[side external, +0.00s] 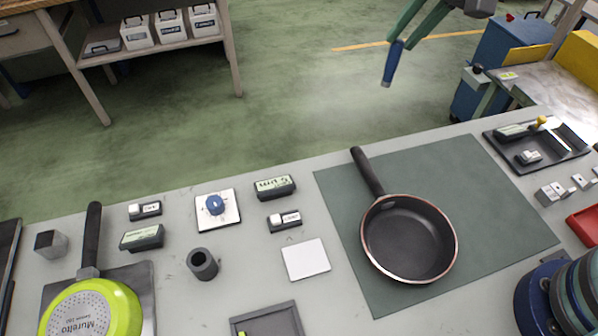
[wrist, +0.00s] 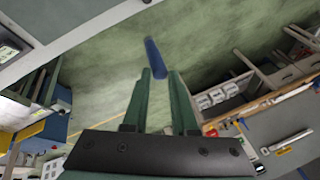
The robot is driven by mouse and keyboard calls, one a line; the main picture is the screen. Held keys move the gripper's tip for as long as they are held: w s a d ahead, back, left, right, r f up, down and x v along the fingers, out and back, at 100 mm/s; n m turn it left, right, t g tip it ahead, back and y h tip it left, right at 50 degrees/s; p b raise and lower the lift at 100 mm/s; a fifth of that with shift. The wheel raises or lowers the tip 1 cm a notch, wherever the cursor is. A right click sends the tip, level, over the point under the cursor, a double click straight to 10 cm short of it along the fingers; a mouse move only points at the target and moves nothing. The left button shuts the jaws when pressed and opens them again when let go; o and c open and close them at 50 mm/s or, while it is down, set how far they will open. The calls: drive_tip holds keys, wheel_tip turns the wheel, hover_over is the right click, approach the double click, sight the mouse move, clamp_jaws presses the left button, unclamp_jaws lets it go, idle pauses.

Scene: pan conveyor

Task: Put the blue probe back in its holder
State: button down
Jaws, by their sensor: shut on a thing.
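The blue probe (side external: 392,64) hangs at the top of the side view, tilted, high above and beyond the far table edge. My gripper (side external: 404,40) has its green fingers shut on the upper part of the probe. In the wrist view the probe (wrist: 155,57) sits between the fingertips (wrist: 161,74) and sticks out past them. A dark grey, open-topped round holder (side external: 203,264) stands upright on the table at left of centre. Its hole looks empty. My gripper is far up and to the right of it.
A black frying pan (side external: 408,240) lies on a green mat (side external: 345,210). A green pan (side external: 92,310) lies at lower left. A white plate with a blue knob (side external: 215,206), small display boxes (side external: 275,187) and a white square (side external: 306,259) surround the holder.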

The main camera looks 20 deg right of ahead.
drive_tip(key=s+a+r+n+y, duration=0.1)
drive_tip(key=a+r+n, duration=0.15)
drive_tip(key=a, duration=1.15)
drive_tip(key=s+a+n+g+y, duration=0.1)
drive_tip(key=s+a+n, duration=0.2)
drive_tip(key=s+a, duration=0.6)
drive_tip(key=s+a+n+g, duration=0.1)
drive_tip(key=s+a+n, duration=0.4)
drive_tip(key=a, duration=0.9)
wheel_tip(320, 180, down, 19)
drive_tip(key=shift+s+m+y, duration=0.3)
drive_tip(key=shift+s+m, duration=0.1)
drive_tip(key=shift+m, duration=0.05)
drive_tip(key=shift+f, duration=0.15)
drive_tip(key=c, duration=0.7)
unclamp_jaws()
drive_tip(key=shift+f, duration=0.1)
